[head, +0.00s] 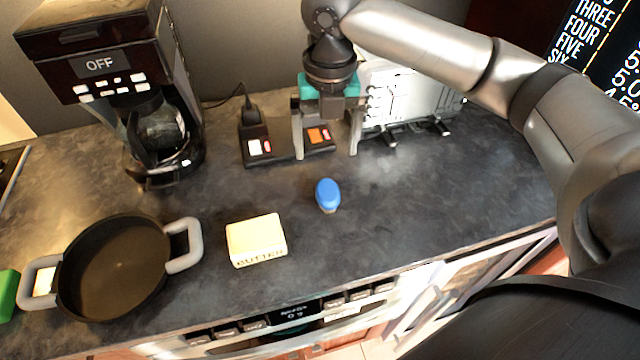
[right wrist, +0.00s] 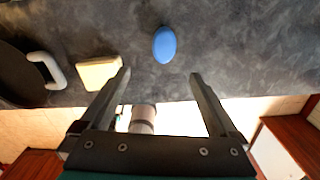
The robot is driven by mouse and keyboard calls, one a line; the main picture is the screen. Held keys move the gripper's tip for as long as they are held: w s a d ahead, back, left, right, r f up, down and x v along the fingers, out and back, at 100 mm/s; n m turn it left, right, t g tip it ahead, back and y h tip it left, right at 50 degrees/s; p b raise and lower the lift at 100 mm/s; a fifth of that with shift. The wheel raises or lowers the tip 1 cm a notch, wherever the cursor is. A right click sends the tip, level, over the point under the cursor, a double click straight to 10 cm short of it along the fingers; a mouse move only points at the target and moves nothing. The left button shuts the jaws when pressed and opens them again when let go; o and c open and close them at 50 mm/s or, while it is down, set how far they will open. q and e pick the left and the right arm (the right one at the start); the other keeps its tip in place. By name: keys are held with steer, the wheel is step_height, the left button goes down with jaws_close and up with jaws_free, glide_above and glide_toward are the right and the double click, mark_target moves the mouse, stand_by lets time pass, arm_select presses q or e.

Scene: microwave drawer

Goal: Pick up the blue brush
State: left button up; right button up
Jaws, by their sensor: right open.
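The blue brush (head: 327,194) is a small oval blue piece on the dark counter, right of the butter. A little tan shows under its front edge. It also shows in the right wrist view (right wrist: 164,45), beyond the fingertips and between their lines. My right gripper (head: 327,155) is open and empty, above the counter and behind the brush in the head view, apart from it. The right wrist view also shows its two fingers (right wrist: 160,73) spread with nothing between them. My left gripper is in neither view.
A yellow butter block (head: 256,240) lies left of the brush, with a black pan (head: 75,309) farther left. A coffee maker (head: 150,60), a black switch box (head: 254,140) and a white appliance (head: 400,95) stand at the back. The counter right of the brush is clear.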

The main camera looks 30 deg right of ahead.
steer(key=d+r, duration=0.1)
steer(key=d, duration=0.1)
steer(key=b, duration=0.2)
glide_above(329, 192)
steer(key=shift+n, duration=0.4)
steer(key=f, duration=0.9)
steer(key=shift+w+d+f, duration=0.2)
steer(key=shift+w+d, duration=0.05)
steer(key=f, duration=0.4)
steer(key=shift+s+a+f, duration=0.1)
steer(key=shift+s+a, duration=0.15)
steer(key=shift+f+b, duration=0.3)
steer(key=shift+f, duration=0.2)
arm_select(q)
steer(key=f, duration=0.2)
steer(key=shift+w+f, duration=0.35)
arm_select(e)
steer(key=c, duration=1.5)
